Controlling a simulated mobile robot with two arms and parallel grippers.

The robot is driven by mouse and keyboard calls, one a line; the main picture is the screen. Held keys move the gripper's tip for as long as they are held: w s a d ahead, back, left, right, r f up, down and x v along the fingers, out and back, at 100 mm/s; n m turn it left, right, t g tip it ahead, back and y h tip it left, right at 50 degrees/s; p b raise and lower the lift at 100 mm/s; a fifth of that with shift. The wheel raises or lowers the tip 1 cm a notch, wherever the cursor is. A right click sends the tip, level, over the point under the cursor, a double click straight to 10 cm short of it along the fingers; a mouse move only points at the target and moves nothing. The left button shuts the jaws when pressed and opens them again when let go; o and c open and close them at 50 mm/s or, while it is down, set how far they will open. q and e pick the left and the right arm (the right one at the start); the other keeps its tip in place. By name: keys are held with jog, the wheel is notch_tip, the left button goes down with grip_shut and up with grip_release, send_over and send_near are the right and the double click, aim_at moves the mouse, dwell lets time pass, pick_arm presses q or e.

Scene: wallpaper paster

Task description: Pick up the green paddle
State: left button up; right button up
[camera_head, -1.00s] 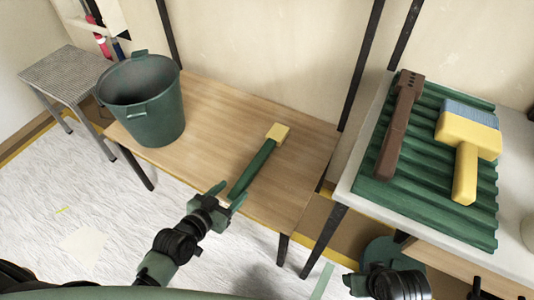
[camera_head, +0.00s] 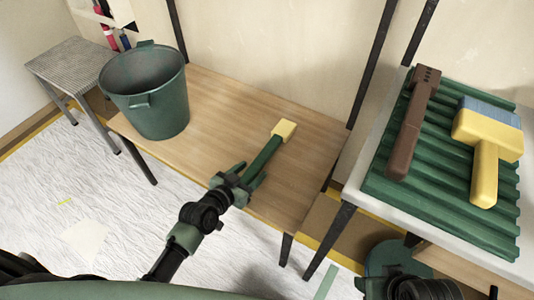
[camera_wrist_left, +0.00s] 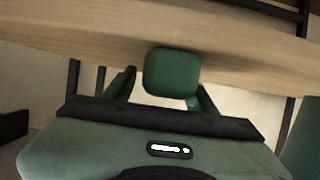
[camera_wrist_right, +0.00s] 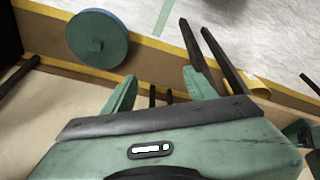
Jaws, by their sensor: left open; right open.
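The green paddle (camera_head: 266,155) lies on the wooden table, with a yellow block at its far end and its green handle pointing toward me. My left gripper (camera_head: 247,177) is open at the handle's near end, by the table's front edge. In the left wrist view the green handle end (camera_wrist_left: 172,72) shows between the two open fingers, which are apart from it or only lightly touching; I cannot tell which. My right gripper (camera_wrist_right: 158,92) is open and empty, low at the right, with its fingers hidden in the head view.
A green bucket (camera_head: 148,98) stands on the left of the wooden table (camera_head: 215,110). At right, a green corrugated tray (camera_head: 440,205) holds a brown tool (camera_head: 410,125) and a yellow-handled brush (camera_head: 485,172). A round green object (camera_wrist_right: 97,40) shows low beneath my right gripper.

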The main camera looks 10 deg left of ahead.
pick_arm(q)
jog(key=shift+c, duration=0.3)
grip_shut()
jog(key=shift+r, duration=0.1)
jog(key=shift+r+p, duration=0.3)
jog(key=shift+r, duration=0.3)
notch_tip(320, 180, up, 2)
jog(key=shift+r+p, duration=0.2)
jog(key=shift+p, duration=0.35)
notch_tip(320, 180, up, 16)
jog(key=p, duration=0.5)
jog(key=shift+r, duration=0.15)
pick_arm(e)
notch_tip(320, 180, down, 19)
jog(key=s+g, duration=0.1)
jog(key=shift+s, duration=0.15)
jog(key=shift+a+r, duration=0.1)
